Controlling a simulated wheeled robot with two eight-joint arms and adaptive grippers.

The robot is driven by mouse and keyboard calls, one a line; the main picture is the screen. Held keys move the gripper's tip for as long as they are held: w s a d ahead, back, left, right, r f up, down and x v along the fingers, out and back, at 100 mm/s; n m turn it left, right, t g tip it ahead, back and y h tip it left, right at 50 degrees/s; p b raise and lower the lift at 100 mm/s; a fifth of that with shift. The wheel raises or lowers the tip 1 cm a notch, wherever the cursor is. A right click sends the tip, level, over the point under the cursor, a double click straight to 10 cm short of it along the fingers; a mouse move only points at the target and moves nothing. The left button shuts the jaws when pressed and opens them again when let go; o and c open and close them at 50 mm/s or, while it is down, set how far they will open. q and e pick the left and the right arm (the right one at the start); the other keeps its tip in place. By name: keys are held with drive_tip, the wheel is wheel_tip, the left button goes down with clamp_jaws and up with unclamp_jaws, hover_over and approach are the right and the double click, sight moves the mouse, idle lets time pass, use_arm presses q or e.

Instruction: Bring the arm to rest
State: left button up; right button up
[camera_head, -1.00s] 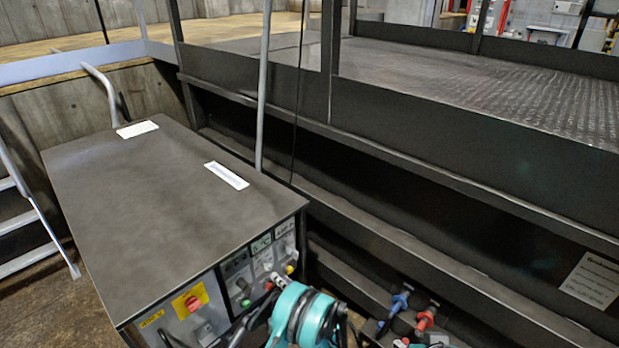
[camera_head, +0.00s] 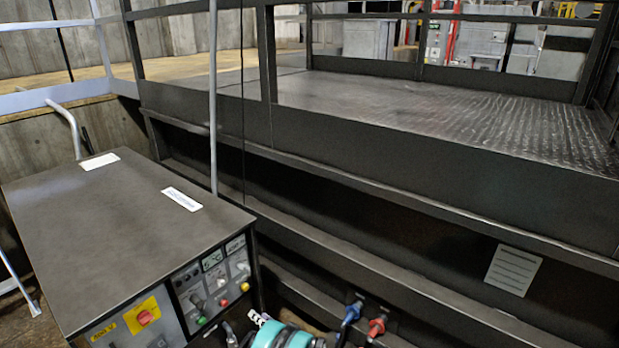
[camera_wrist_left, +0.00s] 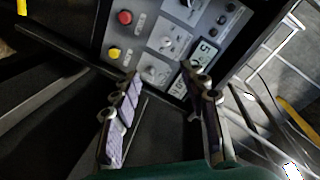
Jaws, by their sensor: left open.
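My left arm, teal and black, shows at the bottom edge of the head view, in front of the control cabinet (camera_head: 120,215). Most of it is cut off by the frame. In the left wrist view my left gripper (camera_wrist_left: 163,84) is open, its two padded fingers apart with nothing between them. The cabinet's control panel (camera_wrist_left: 180,42) is beyond the fingertips, with a red button (camera_wrist_left: 125,17) and a yellow button (camera_wrist_left: 114,53). I cannot tell the exact gap between fingers and panel. My right gripper is not in view.
The dark compactor frame (camera_head: 380,185) with a railed metal platform (camera_head: 440,110) fills the right. Blue (camera_head: 352,311) and red (camera_head: 376,327) connectors sit low beside my arm. A thin pole (camera_head: 213,100) stands behind the cabinet. Steps are at the far left.

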use_arm(q)
drive_tip(key=s+a+r+g+h, duration=0.2)
drive_tip(key=s+a+r+h, duration=0.15)
drive_tip(key=r, duration=0.65)
drive_tip(key=s+a+r+g+h, duration=0.2)
drive_tip(key=s+r, duration=0.2)
drive_tip(key=r, duration=0.5)
drive_tip(key=s+d+r+h, duration=0.1)
drive_tip(key=s+r+h, duration=0.1)
drive_tip(key=s, duration=1)
drive_tip(key=s+d+r+h, duration=0.1)
drive_tip(key=s+h, duration=0.3)
drive_tip(key=s, duration=0.8)
drive_tip(key=shift+d+r+n, duration=0.4)
drive_tip(key=shift+r, duration=0.35)
drive_tip(key=shift+s+h, duration=0.1)
drive_tip(key=shift+h, duration=0.15)
